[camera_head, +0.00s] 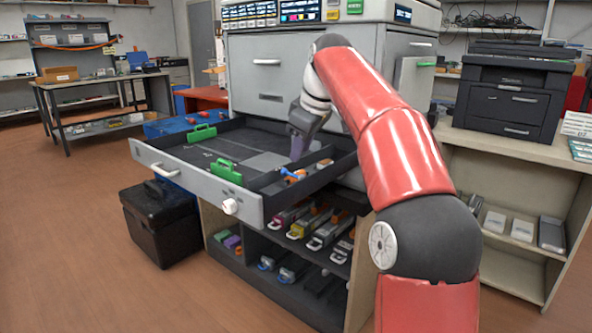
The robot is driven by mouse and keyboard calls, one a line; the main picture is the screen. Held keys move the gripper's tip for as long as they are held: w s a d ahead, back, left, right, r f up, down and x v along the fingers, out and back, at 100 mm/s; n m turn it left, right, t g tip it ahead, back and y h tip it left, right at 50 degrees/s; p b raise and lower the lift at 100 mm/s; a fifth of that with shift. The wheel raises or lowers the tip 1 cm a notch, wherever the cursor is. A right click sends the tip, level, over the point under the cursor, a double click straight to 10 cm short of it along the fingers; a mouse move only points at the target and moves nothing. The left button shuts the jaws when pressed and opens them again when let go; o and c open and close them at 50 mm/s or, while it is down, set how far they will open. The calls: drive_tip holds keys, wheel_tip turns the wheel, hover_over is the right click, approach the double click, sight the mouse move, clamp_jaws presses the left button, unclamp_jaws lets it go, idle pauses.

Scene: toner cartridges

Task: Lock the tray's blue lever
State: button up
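The open tray (195,188) is a grey drawer pulled out of the large grey printer. A small blue lever (290,174) shows in its right part, beside orange pieces, close to the front wall. My gripper (297,155) points down into the right part of the tray. It is a little above and behind the blue lever in the picture, and I see no clear contact. My fingers are small, dark and partly merged with the tray behind, so their opening cannot be told.
Green handles (227,171) and (201,133) stand in the tray's left part. A white knob (230,206) sticks out of its front. Below are shelves with several toner cartridges (327,232) and a black case (160,222). Open floor (60,240) lies to the left.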

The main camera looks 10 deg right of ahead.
sight(291, 178)
drive_tip(key=b+x, duration=0.1)
drive_tip(key=x, duration=0.6)
